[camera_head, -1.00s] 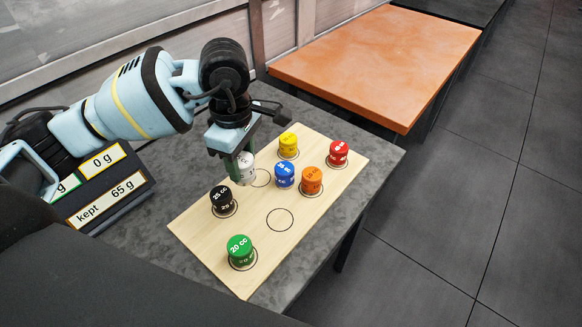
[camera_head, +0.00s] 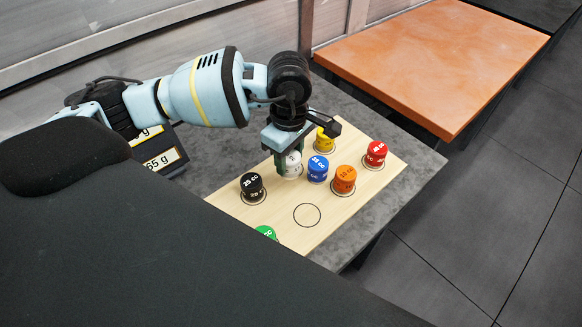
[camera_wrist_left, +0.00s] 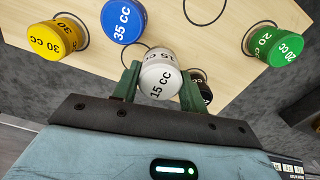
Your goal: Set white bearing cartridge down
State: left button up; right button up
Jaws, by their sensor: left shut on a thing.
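The white bearing cartridge (camera_head: 291,164), marked 15 CC in the left wrist view (camera_wrist_left: 160,76), is between the fingers of my left gripper (camera_head: 289,168). The gripper (camera_wrist_left: 158,82) is shut on it from above. The cartridge stands roughly upright at a marked circle on the light wooden board (camera_head: 285,225). Its underside is partly hidden by the fingers, so I cannot tell whether it touches the board. My right gripper is in neither view.
Blue (camera_head: 317,169), yellow (camera_head: 325,138), orange (camera_head: 343,179), red (camera_head: 375,154), black (camera_head: 252,187) and green (camera_head: 265,233) cartridges stand on the board. One circle (camera_head: 307,215) is empty. An orange-topped table (camera_head: 430,60) stands behind. A display (camera_head: 160,150) is partly hidden at left.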

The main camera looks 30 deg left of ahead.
aim_at(290, 169)
pick_arm(q)
jog(key=shift+f, duration=1.9)
jog(key=shift+f, duration=0.2)
jog(key=o, duration=1.3)
jog(key=shift+c, duration=0.2)
notch_tip(290, 169, up, 12)
jog(key=shift+r, duration=0.2)
